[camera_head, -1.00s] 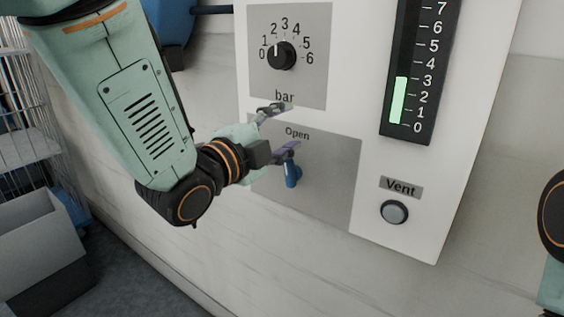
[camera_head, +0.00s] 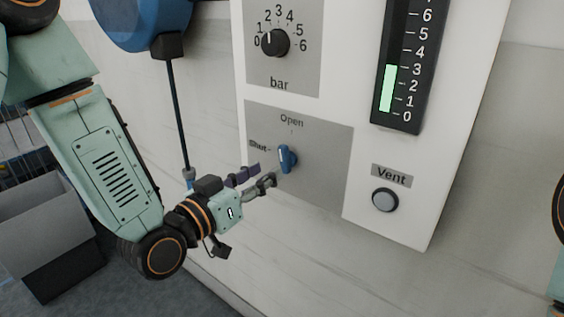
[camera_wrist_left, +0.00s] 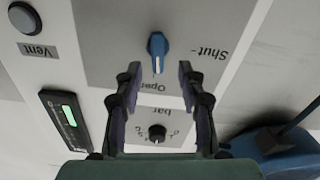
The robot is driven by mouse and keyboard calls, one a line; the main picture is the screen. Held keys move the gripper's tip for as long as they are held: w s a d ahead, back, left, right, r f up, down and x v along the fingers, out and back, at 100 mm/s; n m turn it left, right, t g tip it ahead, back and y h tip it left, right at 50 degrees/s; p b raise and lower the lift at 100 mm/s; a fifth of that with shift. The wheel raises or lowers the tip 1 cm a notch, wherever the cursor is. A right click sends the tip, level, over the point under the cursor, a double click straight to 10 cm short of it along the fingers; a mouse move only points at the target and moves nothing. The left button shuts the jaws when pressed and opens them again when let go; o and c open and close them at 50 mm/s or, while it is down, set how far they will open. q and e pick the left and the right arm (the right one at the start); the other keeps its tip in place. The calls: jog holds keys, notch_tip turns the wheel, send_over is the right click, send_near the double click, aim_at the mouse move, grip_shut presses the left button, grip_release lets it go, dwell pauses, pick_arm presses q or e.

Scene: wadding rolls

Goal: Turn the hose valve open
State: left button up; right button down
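The hose valve is a blue knob handle (camera_head: 287,158) on a grey plate of the white wall panel. "Open" is printed above it and "Shut" to its left. In the head view the handle stands about upright. In the left wrist view the handle (camera_wrist_left: 157,50) shows upside down, its white pointer line towards "Open". My left gripper (camera_head: 267,174) is open and empty, just left of and below the handle, apart from it. In the left wrist view its two fingers (camera_wrist_left: 159,74) are spread, with the handle beyond and between their tips. My right gripper is out of view.
A black bar dial (camera_head: 275,42) sits above the valve, a level gauge (camera_head: 402,65) to the right, and a Vent button (camera_head: 385,200) at lower right. A blue round unit (camera_head: 140,20) with a black hanging line (camera_head: 178,110) is at left. A grey bin (camera_head: 45,215) stands lower left.

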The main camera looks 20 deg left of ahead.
aim_at(282, 160)
pick_arm(q)
jog(key=shift+w+d+r, duration=0.25)
jog(key=shift+w+d, duration=0.05)
jog(key=shift+w, duration=0.2)
jog(key=x, duration=0.4)
jog(key=shift+w+f, duration=0.15)
jog(key=shift+w, duration=0.2)
jog(key=shift+s+d, duration=0.1)
jog(key=shift+s, duration=0.15)
jog(key=shift+w, duration=0.3)
jog(key=shift+c, duration=1)
grip_shut()
jog(key=shift+s+d+m, duration=0.1)
jog(key=shift+m, duration=1)
jog(key=shift+o, duration=1)
grip_release()
jog(key=shift+s, duration=0.1)
